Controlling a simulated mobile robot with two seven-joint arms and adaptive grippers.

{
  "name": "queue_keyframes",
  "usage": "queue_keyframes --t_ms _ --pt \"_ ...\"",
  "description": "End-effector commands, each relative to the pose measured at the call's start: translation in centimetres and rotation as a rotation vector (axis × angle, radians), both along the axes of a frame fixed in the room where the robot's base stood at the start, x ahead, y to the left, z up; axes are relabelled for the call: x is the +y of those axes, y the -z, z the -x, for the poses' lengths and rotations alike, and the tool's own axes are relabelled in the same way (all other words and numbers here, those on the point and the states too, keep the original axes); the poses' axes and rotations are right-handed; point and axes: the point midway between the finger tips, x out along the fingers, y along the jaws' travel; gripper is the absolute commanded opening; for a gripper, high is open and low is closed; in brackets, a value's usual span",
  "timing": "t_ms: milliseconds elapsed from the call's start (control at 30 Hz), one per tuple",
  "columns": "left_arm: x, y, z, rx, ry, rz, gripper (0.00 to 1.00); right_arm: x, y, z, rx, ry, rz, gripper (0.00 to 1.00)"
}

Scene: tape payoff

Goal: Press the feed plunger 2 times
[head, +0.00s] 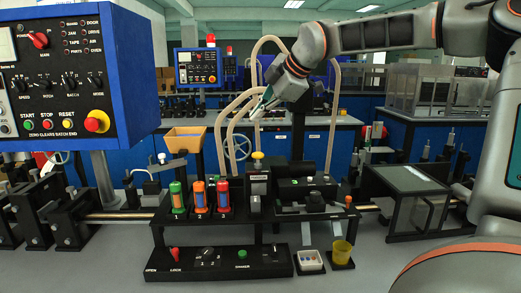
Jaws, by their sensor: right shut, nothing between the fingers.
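A small yellow knob (257,156) stands on top of a grey and black block in the middle of the black machine. It looks like the feed plunger, though no label on it is readable. My right gripper (261,107) is shut and empty, up above the knob and slightly to its right. There is a clear gap between the fingertips and the knob. My left gripper is out of view.
A blue control box (75,80) with knobs and buttons stands at left. Pale curved hoses (225,125) rise close to my right gripper. Numbered coloured cylinders (200,197) stand left of the knob.

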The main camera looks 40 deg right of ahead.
Motion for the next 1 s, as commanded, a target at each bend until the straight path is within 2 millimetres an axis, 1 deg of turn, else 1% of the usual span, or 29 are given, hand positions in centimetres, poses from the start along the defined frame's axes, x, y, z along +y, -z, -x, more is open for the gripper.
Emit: queue_keyframes --t_ms 33,100,200,300,767,867,1000 --pt "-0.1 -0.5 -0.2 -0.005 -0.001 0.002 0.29 -0.2 -0.4 0.0 0.0 0.059 -0.053 0.0" --pt "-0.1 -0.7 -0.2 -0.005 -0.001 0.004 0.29 -0.5 -0.4 -0.2 -0.001 0.136 -0.127 0.0" --pt "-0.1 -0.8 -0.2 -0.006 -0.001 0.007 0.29 -0.8 -0.5 -0.3 -0.005 0.216 -0.204 0.0" --pt "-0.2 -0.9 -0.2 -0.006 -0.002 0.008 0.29 -0.9 -0.6 -0.5 -0.007 0.262 -0.248 0.0" --pt "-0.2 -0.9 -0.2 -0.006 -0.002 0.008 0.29 -1.0 -0.3 -0.5 -0.005 0.277 -0.265 0.0" --pt "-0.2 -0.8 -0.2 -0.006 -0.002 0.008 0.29 -1.0 0.3 -0.5 -0.003 0.277 -0.265 0.0" --pt "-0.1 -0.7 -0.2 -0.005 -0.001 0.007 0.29 -1.0 1.9 -0.5 -0.002 0.277 -0.265 0.0"
